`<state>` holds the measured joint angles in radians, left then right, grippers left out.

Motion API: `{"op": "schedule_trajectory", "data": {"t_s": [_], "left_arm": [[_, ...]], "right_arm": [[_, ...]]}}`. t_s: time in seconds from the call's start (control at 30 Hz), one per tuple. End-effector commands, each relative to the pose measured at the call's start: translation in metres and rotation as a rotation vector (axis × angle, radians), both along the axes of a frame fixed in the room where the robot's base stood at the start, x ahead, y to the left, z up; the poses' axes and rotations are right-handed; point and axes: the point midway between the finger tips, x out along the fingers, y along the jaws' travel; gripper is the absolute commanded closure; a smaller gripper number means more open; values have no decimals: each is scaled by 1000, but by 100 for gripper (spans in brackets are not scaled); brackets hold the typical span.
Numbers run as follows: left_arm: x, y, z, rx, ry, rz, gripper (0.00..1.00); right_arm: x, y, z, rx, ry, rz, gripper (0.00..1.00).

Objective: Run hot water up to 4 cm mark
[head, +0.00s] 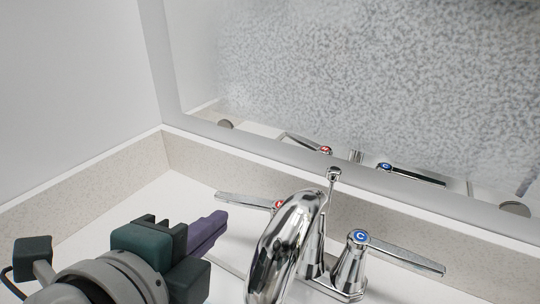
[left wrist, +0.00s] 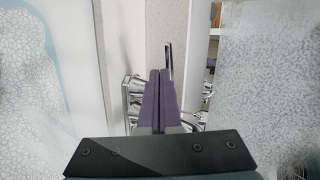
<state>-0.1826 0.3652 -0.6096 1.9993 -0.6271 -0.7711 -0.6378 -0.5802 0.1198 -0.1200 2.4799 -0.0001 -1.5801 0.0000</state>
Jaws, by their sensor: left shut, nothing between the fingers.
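The chrome tap spout (head: 285,245) rises in the lower middle of the head view. The hot handle, with a red mark, has its lever (head: 243,201) pointing left; its base is partly hidden behind the spout. The cold handle (head: 352,262), with a blue C, stands to the right, its lever pointing right. My left gripper (head: 218,226) is shut and empty, just left of the spout and in front of the hot lever. In the left wrist view its purple fingers (left wrist: 158,98) are together, with chrome tap parts (left wrist: 132,92) behind them. The basin's inside and the 4 cm mark are not visible in the head view.
A fogged mirror (head: 370,75) stands behind the tap, above a speckled backsplash (head: 100,183). A thin chrome rod with a knob (head: 334,175) stands behind the spout. The white counter (head: 180,195) is clear towards the back left corner.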

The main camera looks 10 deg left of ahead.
Motion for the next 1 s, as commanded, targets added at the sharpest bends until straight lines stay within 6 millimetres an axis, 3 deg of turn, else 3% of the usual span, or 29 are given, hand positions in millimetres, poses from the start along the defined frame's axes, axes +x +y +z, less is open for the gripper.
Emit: {"op": "schedule_trajectory", "data": {"t_s": [0.23, 0.63, 1.0], "left_arm": [[26, -2, -3, -1, 0, 0, 100], [28, -2, -4, 0, 1, -1, 100], [46, 5, 1, 4, 0, -204, 100]], "right_arm": [[0, 0, 0, 0, 0, 0, 0], [0, 0, 1, 0, 0, 0, 0], [0, 0, 34, 0, 0, 0, 0]]}}
